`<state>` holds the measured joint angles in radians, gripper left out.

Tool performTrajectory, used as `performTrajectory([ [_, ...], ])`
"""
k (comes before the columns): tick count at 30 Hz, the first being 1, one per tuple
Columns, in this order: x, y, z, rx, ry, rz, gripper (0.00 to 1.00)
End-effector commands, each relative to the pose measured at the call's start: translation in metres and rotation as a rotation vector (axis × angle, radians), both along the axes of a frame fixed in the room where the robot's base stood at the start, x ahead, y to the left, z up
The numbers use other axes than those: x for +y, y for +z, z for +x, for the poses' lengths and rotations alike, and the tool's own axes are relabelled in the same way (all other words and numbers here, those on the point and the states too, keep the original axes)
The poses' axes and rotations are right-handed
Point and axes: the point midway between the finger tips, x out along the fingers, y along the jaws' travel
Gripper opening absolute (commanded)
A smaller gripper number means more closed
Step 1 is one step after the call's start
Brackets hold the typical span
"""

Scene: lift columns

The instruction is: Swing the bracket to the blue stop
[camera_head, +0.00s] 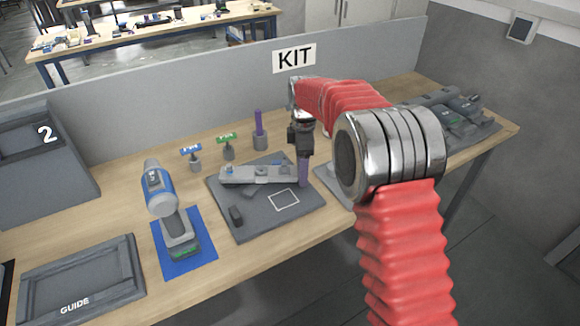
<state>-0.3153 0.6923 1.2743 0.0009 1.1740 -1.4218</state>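The bracket (258,175) looks like a light grey bar lying across the dark plate (235,225) on the bench. Small blue parts show near its left end (228,170) and near its right part; I cannot tell which is the blue stop. My gripper (303,165) points down at the bracket's right end. A purple upright piece (303,173) shows below its dark body. I cannot tell whether this is held or part of the gripper, nor whether it touches the bracket. The finger opening is too small to read.
Holders with a blue-topped tool (191,152), a green-topped tool (227,142) and a purple rod (259,125) stand behind the plate. A blue drill (160,190) stands on a blue mat (203,249) at left. A GUIDE tray (85,280) lies front left.

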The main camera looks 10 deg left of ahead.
Motion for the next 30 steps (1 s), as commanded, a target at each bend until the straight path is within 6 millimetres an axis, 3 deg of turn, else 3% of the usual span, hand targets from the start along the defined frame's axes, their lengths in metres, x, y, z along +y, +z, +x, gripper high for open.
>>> performTrajectory([
  [8, 0.000, 0.019, 0.001, -0.003, -0.001, 0.000, 0.66],
  [24, 0.001, 0.110, 0.000, -0.003, 0.001, 0.001, 0.66],
  [30, 0.001, 0.132, -0.001, -0.001, 0.001, 0.000, 0.66],
])
